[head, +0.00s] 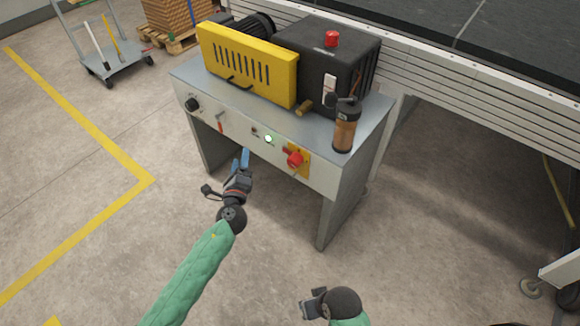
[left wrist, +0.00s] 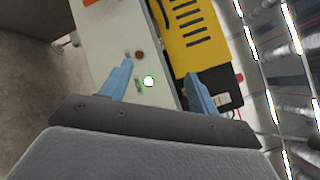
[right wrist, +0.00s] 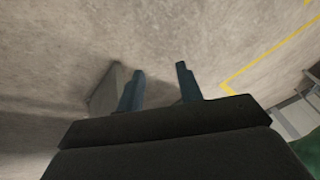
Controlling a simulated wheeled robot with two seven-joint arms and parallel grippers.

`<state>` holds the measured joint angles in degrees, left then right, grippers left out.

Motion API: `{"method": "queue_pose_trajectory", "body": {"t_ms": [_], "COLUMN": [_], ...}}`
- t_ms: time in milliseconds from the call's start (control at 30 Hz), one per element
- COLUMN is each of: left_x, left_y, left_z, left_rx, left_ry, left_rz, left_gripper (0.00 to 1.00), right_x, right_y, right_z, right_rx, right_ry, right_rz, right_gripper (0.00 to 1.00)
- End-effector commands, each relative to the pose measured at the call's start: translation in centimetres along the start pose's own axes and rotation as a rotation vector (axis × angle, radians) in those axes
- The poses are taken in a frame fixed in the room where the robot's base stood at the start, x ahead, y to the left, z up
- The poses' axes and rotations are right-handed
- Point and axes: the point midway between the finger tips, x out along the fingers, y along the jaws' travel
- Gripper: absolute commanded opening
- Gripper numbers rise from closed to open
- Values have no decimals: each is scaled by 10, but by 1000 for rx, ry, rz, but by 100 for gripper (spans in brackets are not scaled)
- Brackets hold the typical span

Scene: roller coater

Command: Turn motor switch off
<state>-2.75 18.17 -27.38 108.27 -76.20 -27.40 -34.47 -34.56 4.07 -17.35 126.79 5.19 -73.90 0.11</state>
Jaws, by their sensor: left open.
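The grey machine cabinet's front panel (head: 232,130) carries a black knob (head: 192,104), a small red lever (head: 220,122), a small brown button (head: 254,130), a lit green-white lamp (head: 268,139) and a red rotary switch (head: 294,158) on a yellow plate. I cannot read which is labelled motor. My left gripper (head: 243,159) is open and empty, just in front of and below the panel's middle. In the left wrist view, the lamp (left wrist: 148,81) and brown button (left wrist: 139,55) show between its blue fingers (left wrist: 158,74). My right gripper (right wrist: 157,82) is open and empty, low over the floor.
On the cabinet stand a yellow guard (head: 250,65), a black housing (head: 325,60) with a red button on top, and an amber cylinder (head: 345,128) near the right edge. A conveyor (head: 480,85) stands behind. The floor in front is clear. A trolley (head: 112,62) is at the back left.

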Motion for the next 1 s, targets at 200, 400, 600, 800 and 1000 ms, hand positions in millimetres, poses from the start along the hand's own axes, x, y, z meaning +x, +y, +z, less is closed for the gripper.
{"method": "queue_pose_trajectory", "body": {"t_ms": [200, 400, 600, 800, 1000], "left_x": [-13, -33, -39, -28, -4], "left_y": [-7, -15, -18, -22, -29], "left_z": [-69, -109, -119, -125, -141], "left_rx": [503, 814, 926, 939, 937], "left_ry": [248, 398, 424, 417, 416], "left_rz": [-247, -444, -514, -517, -516], "left_gripper": [61, 61, 61, 61, 61], "right_x": [10, 9, 8, 1, -12], "right_y": [-3, -4, -4, -5, -7], "right_z": [-13, -27, -31, -33, -35], "right_rx": [7, 11, 12, 12, 10], "right_ry": [91, 166, 187, 181, 170], "right_rz": [-16, -21, -21, -22, -23], "right_gripper": [36, 36, 36, 36, 36]}}
